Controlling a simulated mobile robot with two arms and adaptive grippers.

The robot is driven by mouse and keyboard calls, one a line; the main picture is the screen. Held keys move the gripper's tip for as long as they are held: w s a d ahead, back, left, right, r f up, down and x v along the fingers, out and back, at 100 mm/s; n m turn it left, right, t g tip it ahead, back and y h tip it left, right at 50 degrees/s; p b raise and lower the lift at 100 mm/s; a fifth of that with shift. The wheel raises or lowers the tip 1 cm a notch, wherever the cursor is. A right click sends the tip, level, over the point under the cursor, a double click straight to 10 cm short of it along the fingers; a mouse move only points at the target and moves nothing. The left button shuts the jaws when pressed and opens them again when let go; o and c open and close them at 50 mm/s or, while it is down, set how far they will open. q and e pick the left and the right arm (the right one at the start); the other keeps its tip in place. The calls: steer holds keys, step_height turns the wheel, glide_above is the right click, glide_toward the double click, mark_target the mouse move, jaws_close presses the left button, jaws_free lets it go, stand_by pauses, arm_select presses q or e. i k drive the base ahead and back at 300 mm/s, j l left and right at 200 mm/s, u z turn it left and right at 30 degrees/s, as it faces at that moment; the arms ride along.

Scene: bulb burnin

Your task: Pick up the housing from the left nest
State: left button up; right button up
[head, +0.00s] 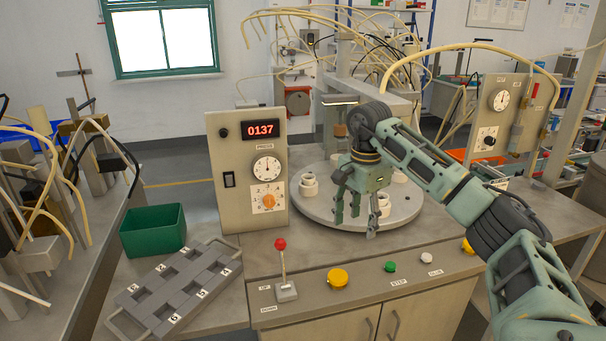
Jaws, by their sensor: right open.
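A round grey turntable (325,212) carries several small white cup-shaped parts. The one at its left nest, a white housing (308,185), stands upright. Another white part (384,204) stands at the front right, partly behind a finger of my right gripper. My right gripper (355,220) points down over the front middle of the turntable, right of the left housing and apart from it. Its fingers are spread with nothing visible between them. My left gripper is out of view.
A control box (247,208) reading 0137 stands just left of the turntable. A red-knobbed lever (281,262) and yellow button (337,278) sit in front. A grey slotted tray (160,325) and green bin (153,231) lie left. A press column rises behind the turntable.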

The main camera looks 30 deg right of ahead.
mark_target(308, 184)
steer(key=i+l, duration=0.2)
steer(key=i, duration=0.2)
steer(key=i+l, duration=0.2)
steer(key=i, duration=0.25)
steer(key=i+l, duration=0.2)
steer(key=i, duration=0.2)
